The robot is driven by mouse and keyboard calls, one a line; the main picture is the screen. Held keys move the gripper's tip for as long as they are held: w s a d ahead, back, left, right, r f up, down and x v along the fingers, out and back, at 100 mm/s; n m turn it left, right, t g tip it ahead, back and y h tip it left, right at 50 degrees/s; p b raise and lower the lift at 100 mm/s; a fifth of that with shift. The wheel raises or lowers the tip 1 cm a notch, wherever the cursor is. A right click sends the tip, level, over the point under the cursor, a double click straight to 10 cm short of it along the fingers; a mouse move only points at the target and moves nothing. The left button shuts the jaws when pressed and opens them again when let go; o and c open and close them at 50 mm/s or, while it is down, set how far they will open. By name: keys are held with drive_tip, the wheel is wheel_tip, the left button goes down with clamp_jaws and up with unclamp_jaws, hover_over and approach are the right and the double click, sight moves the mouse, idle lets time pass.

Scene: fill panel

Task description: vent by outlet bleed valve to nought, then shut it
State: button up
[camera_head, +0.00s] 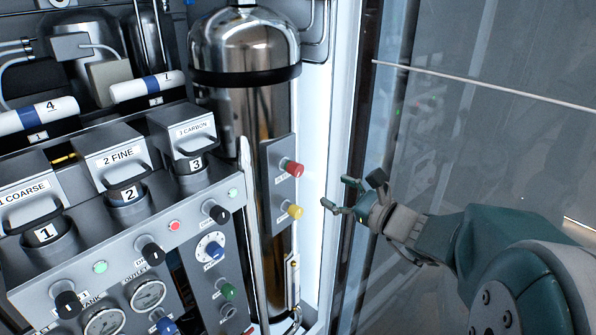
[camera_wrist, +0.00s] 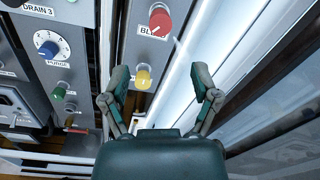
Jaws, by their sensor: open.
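A red knob (camera_head: 292,168) sits on a grey plate in front of the steel cylinder. In the wrist view the red knob (camera_wrist: 159,20) has a partly readable label starting "BL". A faint pale streak shows beside it. A yellow knob (camera_head: 295,211) sits below it; in the wrist view the yellow knob (camera_wrist: 142,76) appears between my fingers but farther off. The outlet gauge (camera_head: 148,295) is on the left panel; its reading is too small to tell. My gripper (camera_head: 339,194) is open and empty, right of both knobs and touching neither.
The steel cylinder (camera_head: 245,45) stands behind the knob plate. The left panel (camera_head: 75,283) carries several black, blue and green knobs, a tank gauge (camera_head: 104,322) and filter housings. A white lit frame edge and dark glass lie close to my arm on the right.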

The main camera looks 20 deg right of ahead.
sight(300, 172)
drive_tip(key=w+a, duration=0.2)
drive_tip(key=w, duration=0.1)
drive_tip(key=w+a+m, duration=0.1)
drive_tip(key=w, duration=0.2)
drive_tip(key=w+a+m, duration=0.1)
drive_tip(key=w+a, duration=0.1)
drive_tip(key=w, duration=0.1)
drive_tip(key=shift+w+a, duration=0.2)
drive_tip(key=shift+a, duration=0.15)
clamp_jaws()
